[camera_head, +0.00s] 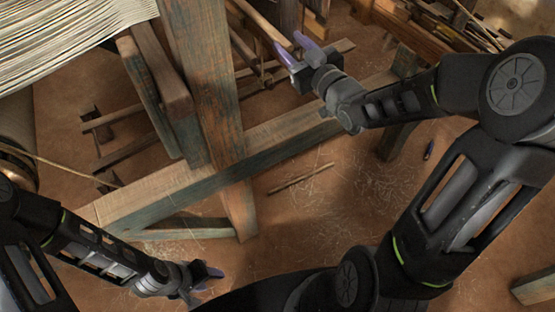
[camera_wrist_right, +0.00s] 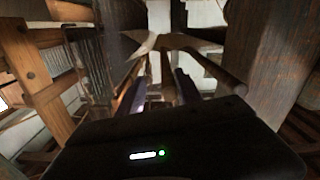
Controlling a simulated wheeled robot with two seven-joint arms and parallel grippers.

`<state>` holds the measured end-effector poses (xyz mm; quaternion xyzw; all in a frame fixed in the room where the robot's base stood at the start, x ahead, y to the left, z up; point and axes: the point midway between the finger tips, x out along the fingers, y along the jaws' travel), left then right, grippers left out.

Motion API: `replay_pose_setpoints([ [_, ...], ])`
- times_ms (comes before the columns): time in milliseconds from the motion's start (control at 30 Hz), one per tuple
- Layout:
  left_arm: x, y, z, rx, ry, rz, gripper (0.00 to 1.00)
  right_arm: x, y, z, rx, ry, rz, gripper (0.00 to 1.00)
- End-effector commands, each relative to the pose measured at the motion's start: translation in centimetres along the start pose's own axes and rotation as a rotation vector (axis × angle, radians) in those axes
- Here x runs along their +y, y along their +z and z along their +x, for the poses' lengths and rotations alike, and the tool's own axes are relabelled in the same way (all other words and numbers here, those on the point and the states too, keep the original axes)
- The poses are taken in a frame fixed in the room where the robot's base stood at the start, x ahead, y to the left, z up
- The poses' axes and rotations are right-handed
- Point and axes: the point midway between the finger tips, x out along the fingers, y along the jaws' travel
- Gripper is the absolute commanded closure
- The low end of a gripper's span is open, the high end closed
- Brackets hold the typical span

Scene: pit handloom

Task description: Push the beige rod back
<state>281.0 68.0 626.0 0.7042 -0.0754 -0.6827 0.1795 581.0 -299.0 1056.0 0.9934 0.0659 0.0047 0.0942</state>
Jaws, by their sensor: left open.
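A beige rod (camera_head: 262,24) slants down from the top edge in the head view, and its near end lies at my right gripper (camera_head: 293,47). The right gripper's two purple fingers stand apart, and the rod's line runs towards the gap between them. Whether they touch the rod, I cannot tell. In the right wrist view, the fingers (camera_wrist_right: 156,92) show apart with a rod (camera_wrist_right: 168,78) visible beyond the gap. My left gripper (camera_head: 212,279) is open and empty, low over the floor at the lower left, far from the rod.
A thick wooden post (camera_head: 205,80) and a long beam (camera_head: 170,192) of the loom stand left of my right gripper. Pale warp threads (camera_head: 70,35) fill the upper left. A thin stick (camera_head: 300,179) lies on the brown floor, which is mostly clear around it.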

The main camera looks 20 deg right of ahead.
Motion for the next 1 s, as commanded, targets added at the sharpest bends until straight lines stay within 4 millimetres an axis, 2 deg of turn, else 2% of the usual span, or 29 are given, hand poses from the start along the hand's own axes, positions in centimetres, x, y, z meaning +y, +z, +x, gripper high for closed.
replay_pose_setpoints([
  [333, -0.7, 0.0, 1.4, 0.000, -0.001, -0.003, 0.53, 0.0, 0.4, -6.6, -0.006, 0.005, 0.003, 0.59],
  [433, -0.6, 0.0, 1.2, -0.001, -0.001, -0.003, 0.53, 1.2, 2.3, -6.2, -0.086, 0.047, 0.051, 0.59],
  [667, -0.7, 0.0, 1.5, 0.000, -0.001, -0.003, 0.53, 0.8, 7.5, -5.7, -0.226, 0.075, 0.154, 0.59],
  [1000, -0.9, 0.0, 2.1, 0.000, -0.001, -0.003, 0.53, -2.1, 14.3, -5.3, -0.398, 0.064, 0.272, 0.59],
])
